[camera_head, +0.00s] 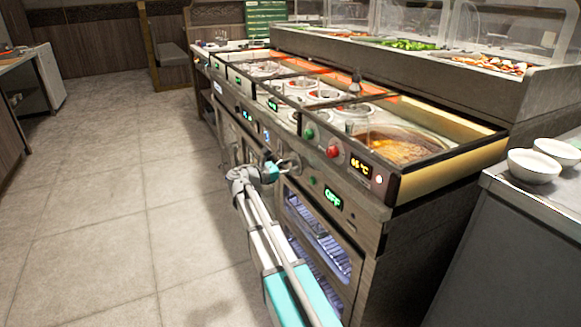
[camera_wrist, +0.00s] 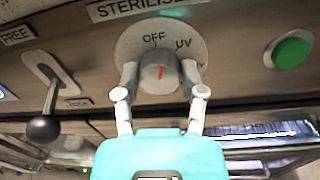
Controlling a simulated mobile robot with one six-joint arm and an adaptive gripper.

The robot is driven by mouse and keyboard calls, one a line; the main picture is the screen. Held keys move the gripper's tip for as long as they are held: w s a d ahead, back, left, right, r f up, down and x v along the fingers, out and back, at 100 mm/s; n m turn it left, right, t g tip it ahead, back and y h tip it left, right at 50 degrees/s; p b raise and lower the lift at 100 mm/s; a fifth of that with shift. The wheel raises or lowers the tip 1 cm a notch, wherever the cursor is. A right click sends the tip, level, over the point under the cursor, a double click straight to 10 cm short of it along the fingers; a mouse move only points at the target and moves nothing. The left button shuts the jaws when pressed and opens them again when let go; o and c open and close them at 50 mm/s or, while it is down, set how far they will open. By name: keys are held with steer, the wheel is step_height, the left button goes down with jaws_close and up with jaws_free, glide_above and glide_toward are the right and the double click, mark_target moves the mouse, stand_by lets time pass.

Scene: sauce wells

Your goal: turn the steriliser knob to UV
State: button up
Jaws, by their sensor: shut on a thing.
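The steriliser knob (camera_wrist: 157,66) is a round grey knob on a pale dial under a STERILISER label in the wrist view. The words OFF and UV stand above it, OFF near the top and UV to the right. Its red mark leans slightly right, roughly between the two words. My gripper (camera_wrist: 158,82) is shut on the knob, one finger on each side. In the head view my gripper (camera_head: 281,168) is at the counter's front panel and hides the knob. A green display (camera_head: 333,198) there reads OFF.
In the wrist view a lever with a black ball (camera_wrist: 45,129) hangs to the left, between FREE and LOCK labels. A green button (camera_wrist: 292,50) is to the right. Lit glass-front compartments (camera_head: 318,238) lie below the panel. Open floor (camera_head: 110,220) is at the left.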

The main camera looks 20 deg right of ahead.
steer(key=m, duration=0.6)
stand_by(0.4)
steer(key=shift+f, duration=0.1)
steer(key=o, duration=1.1)
steer(key=shift+o, duration=0.2)
